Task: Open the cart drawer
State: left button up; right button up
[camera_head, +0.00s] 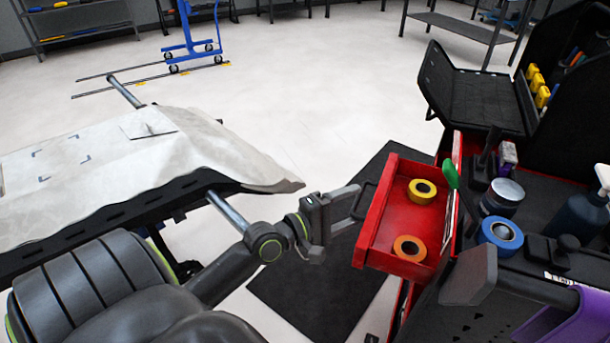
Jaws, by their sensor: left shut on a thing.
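The red cart drawer (377,231) stands pulled out from the cart (525,289) on the right, and its inside shows. A yellow tape roll (422,191) and an orange tape roll (409,248) lie in it. The dark drawer handle (363,194) is on the drawer's left-facing front. My left gripper (349,208) comes in from the left and is shut on the handle; its fingers partly hide the handle. My right gripper does not show.
The cart top holds a blue tape roll (501,233), a tin (503,197) and a spray bottle (582,215). A sheet-covered panel (100,165) on a stand is at left. A dark mat (322,269) lies below the drawer. Open floor spreads behind.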

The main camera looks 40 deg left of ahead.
pick_arm(q)
jog(key=shift+s+r, duration=0.65)
jog(key=shift+s, duration=0.05)
jog(key=shift+c, duration=0.5)
jog(key=shift+s+a, duration=0.1)
jog(key=shift+s, duration=0.25)
jog(key=shift+c, duration=1.3)
jog(key=shift+s+a, duration=0.1)
jog(key=shift+s, duration=0.65)
jog(key=shift+c, duration=0.3)
jog(key=f+b+v, duration=0.1)
jog(key=v, duration=0.6)
jog(key=shift+f+b, duration=0.35)
jog(key=shift+a, duration=0.1)
